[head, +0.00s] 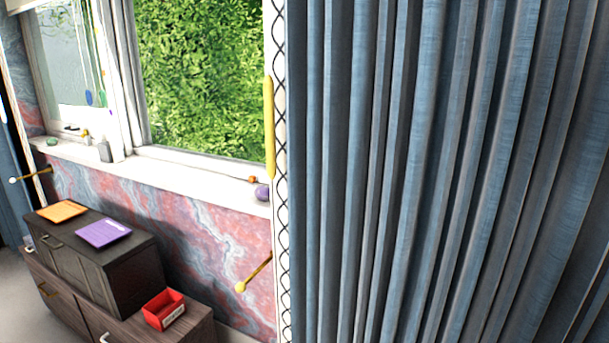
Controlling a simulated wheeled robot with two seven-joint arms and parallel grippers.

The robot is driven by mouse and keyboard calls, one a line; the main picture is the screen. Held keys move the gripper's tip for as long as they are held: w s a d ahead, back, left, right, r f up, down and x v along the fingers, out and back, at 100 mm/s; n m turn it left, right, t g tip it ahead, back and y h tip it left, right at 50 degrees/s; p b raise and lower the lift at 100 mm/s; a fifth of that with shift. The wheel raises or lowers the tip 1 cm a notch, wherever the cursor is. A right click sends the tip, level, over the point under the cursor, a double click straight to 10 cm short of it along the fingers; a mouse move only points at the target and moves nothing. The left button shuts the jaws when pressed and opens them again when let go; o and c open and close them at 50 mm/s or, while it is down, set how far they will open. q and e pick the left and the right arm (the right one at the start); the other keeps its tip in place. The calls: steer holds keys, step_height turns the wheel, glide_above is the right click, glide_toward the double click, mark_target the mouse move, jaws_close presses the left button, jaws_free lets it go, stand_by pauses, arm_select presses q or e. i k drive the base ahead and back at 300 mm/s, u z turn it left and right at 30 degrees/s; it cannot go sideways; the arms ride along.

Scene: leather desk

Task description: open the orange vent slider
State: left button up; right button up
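I cannot make out an orange vent slider for certain. A small orange piece (252,180) sits at the right end of the white window sill, beside a purple round object (262,193). An upright yellow bar (269,128) is on the white window frame's right side, next to the curtain. Neither of my grippers shows in the head view.
A blue-grey curtain (430,170) fills the right half. Left of it is a window (200,75) over a white sill (180,171). A brass rod (255,272) juts from the wall.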

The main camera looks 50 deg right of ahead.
mark_target(252, 178)
steer(key=z, duration=1.1)
steer(key=k, duration=0.4)
steer(key=u, duration=1)
steer(key=i, duration=0.45)
steer(key=u, duration=0.7)
steer(key=i, duration=1.5)
steer(key=z, duration=1.1)
steer(key=i, duration=0.7)
steer(key=z, duration=0.6)
